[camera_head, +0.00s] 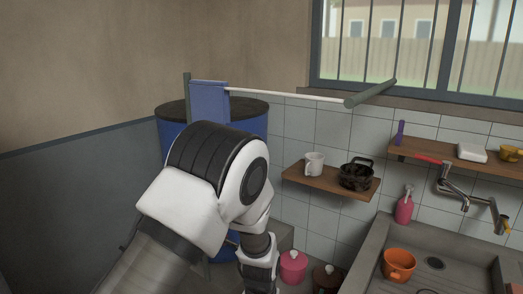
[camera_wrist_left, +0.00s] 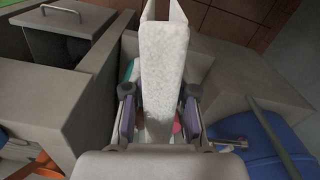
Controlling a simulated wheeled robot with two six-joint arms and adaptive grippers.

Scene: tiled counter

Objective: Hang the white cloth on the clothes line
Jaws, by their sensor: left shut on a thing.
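The white cloth (camera_wrist_left: 163,70) shows in the left wrist view as a pale, speckled, folded strip. My left gripper (camera_wrist_left: 160,118) is shut on it, with the cloth between its two fingers and reaching out beyond them. In the head view my left arm fills the middle foreground, and the cloth and fingertips cannot be made out. The clothes line (camera_head: 285,95) is a thin white line running from a post at the left to a grey-green bar (camera_head: 370,93) at the right. A blue cloth (camera_head: 209,101) hangs at its left end. My right gripper is not in view.
A blue barrel (camera_head: 171,135) stands below the line's left end. A wooden shelf (camera_head: 325,180) holds a white mug (camera_head: 314,163) and a dark basket (camera_head: 357,174). At the right are the sink and tap (camera_head: 453,187). Most of the line is bare.

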